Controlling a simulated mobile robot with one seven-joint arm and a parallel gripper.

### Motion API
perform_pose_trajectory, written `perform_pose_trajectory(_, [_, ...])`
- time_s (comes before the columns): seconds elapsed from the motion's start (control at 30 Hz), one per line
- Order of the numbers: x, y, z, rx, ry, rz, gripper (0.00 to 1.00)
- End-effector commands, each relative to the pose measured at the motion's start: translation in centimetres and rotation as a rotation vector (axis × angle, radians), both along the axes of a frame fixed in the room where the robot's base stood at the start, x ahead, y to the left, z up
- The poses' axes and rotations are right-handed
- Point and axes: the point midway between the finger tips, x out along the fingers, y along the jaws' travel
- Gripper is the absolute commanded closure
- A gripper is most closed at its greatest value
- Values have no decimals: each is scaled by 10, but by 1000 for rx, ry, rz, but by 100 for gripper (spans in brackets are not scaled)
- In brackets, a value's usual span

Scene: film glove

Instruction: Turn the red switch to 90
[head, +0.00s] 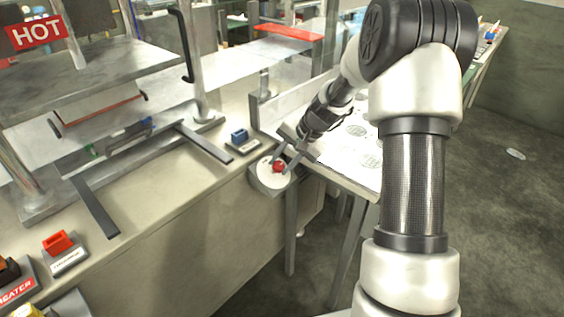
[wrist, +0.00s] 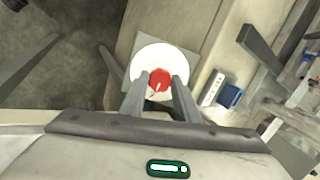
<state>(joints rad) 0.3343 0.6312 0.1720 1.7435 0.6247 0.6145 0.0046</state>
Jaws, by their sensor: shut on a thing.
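The red switch (head: 278,167) is a small round knob on a white dial, set on a grey box at the front edge of the bench. In the wrist view the red switch (wrist: 159,79) sits in the middle of the white dial (wrist: 160,53), with a short pale mark on its lower part. My gripper (head: 284,160) reaches the switch from the upper right. In the wrist view its two fingers (wrist: 160,82) stand on either side of the knob and are shut on it. The dial's numbers cannot be read.
A blue switch (head: 239,136) stands on the bench left of the dial. An orange-red switch (head: 57,243) is at the lower left. A metal press frame (head: 100,150) with a red HOT sign (head: 36,33) stands behind. A white-topped table (head: 350,160) adjoins at the right.

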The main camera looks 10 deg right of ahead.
Motion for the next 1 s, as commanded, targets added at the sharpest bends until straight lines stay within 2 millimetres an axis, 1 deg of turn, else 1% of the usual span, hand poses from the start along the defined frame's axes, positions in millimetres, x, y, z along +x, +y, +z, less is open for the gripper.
perform_pose_trajectory(0.3, [0,0,0,2,1,-4,93])
perform_pose_trajectory(0.33, [0,0,0,2,1,-3,69])
perform_pose_trajectory(0.43, [0,0,0,2,1,-3,53])
perform_pose_trajectory(0.77, [0,-1,2,1,-1,-2,52])
perform_pose_trajectory(0.87, [-2,-4,10,0,-2,-3,52])
perform_pose_trajectory(0.97, [-7,-11,25,0,-3,-5,52])
perform_pose_trajectory(1.0, [-10,-14,33,-1,-4,-6,52])
